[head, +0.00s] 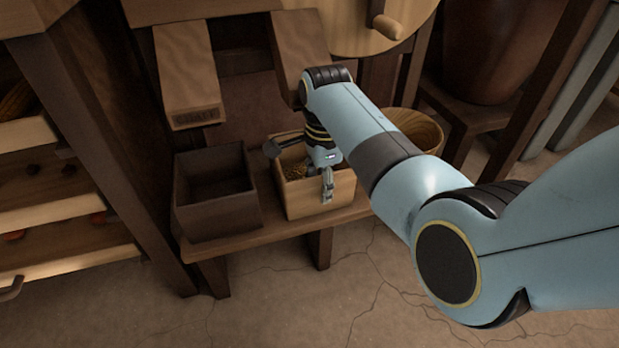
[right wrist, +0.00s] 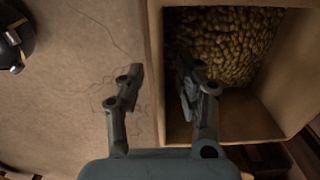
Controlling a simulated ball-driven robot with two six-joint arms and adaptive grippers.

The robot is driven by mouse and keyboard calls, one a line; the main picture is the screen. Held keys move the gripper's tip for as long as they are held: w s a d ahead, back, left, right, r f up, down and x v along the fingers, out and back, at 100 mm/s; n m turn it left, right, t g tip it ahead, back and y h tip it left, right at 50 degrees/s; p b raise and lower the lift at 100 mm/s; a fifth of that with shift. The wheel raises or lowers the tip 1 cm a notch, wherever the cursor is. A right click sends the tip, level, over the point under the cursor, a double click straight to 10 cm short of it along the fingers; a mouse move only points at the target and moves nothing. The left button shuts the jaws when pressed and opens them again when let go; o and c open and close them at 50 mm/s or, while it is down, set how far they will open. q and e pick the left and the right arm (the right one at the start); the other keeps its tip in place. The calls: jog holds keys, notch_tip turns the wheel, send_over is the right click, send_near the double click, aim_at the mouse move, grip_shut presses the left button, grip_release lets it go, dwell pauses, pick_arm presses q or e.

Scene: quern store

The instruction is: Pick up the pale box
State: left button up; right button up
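The pale box (head: 301,201) is an open-topped wooden box on a low bench, with a heap of grain-like brown pieces inside. In the right wrist view, the pale box (right wrist: 251,117) fills the right side, its near wall running up the middle. My right gripper (head: 327,188) reaches down at the box's front wall. In the right wrist view, the right gripper (right wrist: 160,75) is open, with one finger outside the wall and one inside. Gaps show between the fingers and the wall. The arm hides part of the box's back. My left gripper is not in view.
A dark open box (head: 218,216) stands left of the pale box on the bench (head: 240,248). A round basket (head: 422,128) is behind my right arm. Wooden chutes (head: 188,72) hang above. Shelves (head: 62,198) stand at the left. The cracked floor in front is clear.

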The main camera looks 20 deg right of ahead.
jog(key=shift+c, duration=0.4)
grip_shut()
